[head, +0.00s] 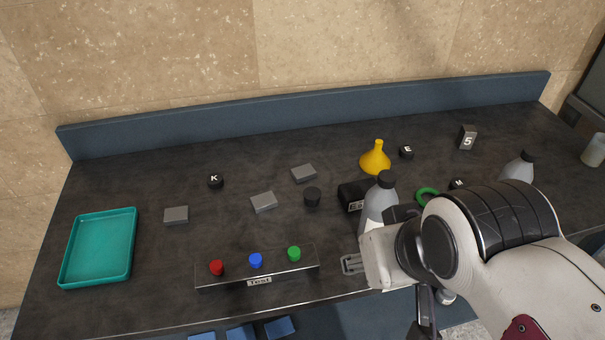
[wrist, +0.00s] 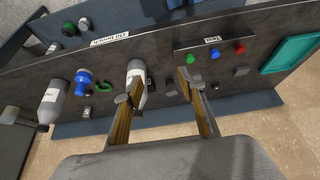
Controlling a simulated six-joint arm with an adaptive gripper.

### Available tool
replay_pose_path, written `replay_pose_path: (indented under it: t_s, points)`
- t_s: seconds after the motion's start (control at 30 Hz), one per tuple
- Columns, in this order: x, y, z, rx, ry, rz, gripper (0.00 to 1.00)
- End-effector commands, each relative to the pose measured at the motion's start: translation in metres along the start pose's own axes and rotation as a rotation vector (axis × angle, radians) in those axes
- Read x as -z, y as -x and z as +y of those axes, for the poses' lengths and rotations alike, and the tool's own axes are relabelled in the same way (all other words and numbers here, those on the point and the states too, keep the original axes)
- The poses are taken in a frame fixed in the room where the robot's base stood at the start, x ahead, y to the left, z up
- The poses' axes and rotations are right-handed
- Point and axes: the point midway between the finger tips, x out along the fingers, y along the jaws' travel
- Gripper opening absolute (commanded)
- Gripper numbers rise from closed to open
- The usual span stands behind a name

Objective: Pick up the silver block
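Three flat grey, silver-looking blocks lie apart on the dark bench in the head view: one at the left (head: 176,215), one in the middle (head: 263,202) and one behind it (head: 304,173). I cannot tell which is the silver block. One small grey block (wrist: 241,71) also shows in the wrist view, to the right of my fingers. My gripper (wrist: 160,84) is open in the wrist view, with its two fingers spread and nothing held. In the head view my gripper is at the bench's front right, partly hidden by my arm, away from the blocks.
A button panel (head: 257,270) with red, blue and green buttons stands at the front. A teal tray (head: 128,245) is at the left. A grey bottle (head: 379,205) stands close to my arm, with a yellow funnel (head: 375,160) behind.

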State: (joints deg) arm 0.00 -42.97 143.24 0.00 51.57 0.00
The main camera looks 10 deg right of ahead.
Motion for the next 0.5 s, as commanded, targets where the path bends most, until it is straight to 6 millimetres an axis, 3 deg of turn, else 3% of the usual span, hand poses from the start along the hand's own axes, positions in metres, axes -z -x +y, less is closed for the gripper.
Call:
replay_pose_path:
  t_s: [0.23,0.3,0.33,0.5]
  points:
    - [0.0,0.0,0.0,0.0,0.0,0.0,0.4]
    - [0.0,0.0,0.0,0.0,0.0,0.0,0.58]
    - [0.0,0.0,0.0,0.0,0.0,0.0,0.61]
    - [0.0,0.0,0.0,0.0,0.0,0.0,0.61]
